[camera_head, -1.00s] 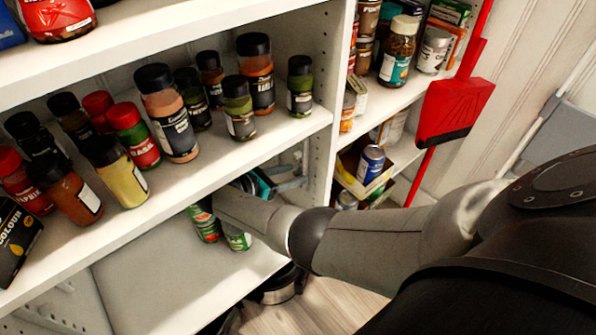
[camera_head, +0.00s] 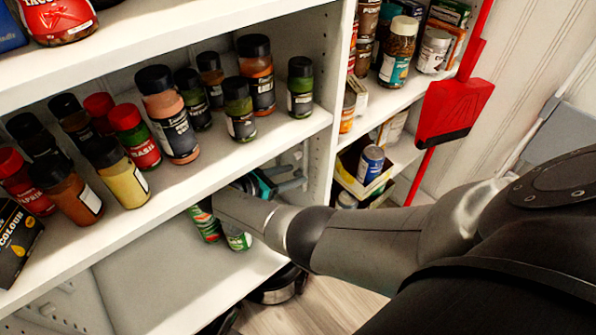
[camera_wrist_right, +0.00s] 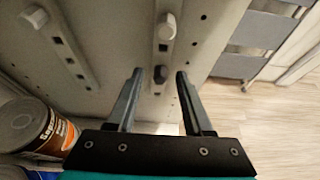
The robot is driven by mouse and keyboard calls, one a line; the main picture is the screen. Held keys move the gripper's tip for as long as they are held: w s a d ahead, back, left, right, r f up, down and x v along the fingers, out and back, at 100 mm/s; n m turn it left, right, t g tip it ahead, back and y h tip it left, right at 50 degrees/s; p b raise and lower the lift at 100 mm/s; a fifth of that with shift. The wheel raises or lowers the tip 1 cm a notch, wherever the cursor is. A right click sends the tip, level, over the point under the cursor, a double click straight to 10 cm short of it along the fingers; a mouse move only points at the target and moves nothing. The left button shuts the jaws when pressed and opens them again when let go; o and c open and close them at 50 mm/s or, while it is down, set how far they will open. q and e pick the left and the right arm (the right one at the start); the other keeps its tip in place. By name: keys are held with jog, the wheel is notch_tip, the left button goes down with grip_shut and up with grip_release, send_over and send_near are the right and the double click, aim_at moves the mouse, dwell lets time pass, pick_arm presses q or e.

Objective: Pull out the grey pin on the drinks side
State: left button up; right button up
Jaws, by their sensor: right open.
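In the right wrist view a pale grey pin (camera_wrist_right: 165,27) with a faceted head stands out from a holed strip on the shelf's upright panel. A second similar pin (camera_wrist_right: 36,16) is on another strip at the upper left. My right gripper (camera_wrist_right: 159,74) is open and empty. Its fingertips are below the first pin in that view, apart from it, with bare holes of the strip between them. In the head view the right gripper (camera_head: 298,177) is under the spice shelf beside the upright, partly hidden by my forearm. My left gripper is not in view.
Green and red cans (camera_head: 205,223) stand close beside my right wrist on the lower shelf. A can (camera_wrist_right: 38,127) is left of the gripper in the wrist view. Spice jars (camera_head: 172,115) stand on the shelf above. A red dustpan (camera_head: 450,108) hangs at the right.

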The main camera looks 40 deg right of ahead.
dwell(0.5)
grip_shut()
dwell(1.2)
jog(key=a, duration=0.6)
jog(key=shift+s, duration=0.25)
dwell(0.9)
dwell(0.3)
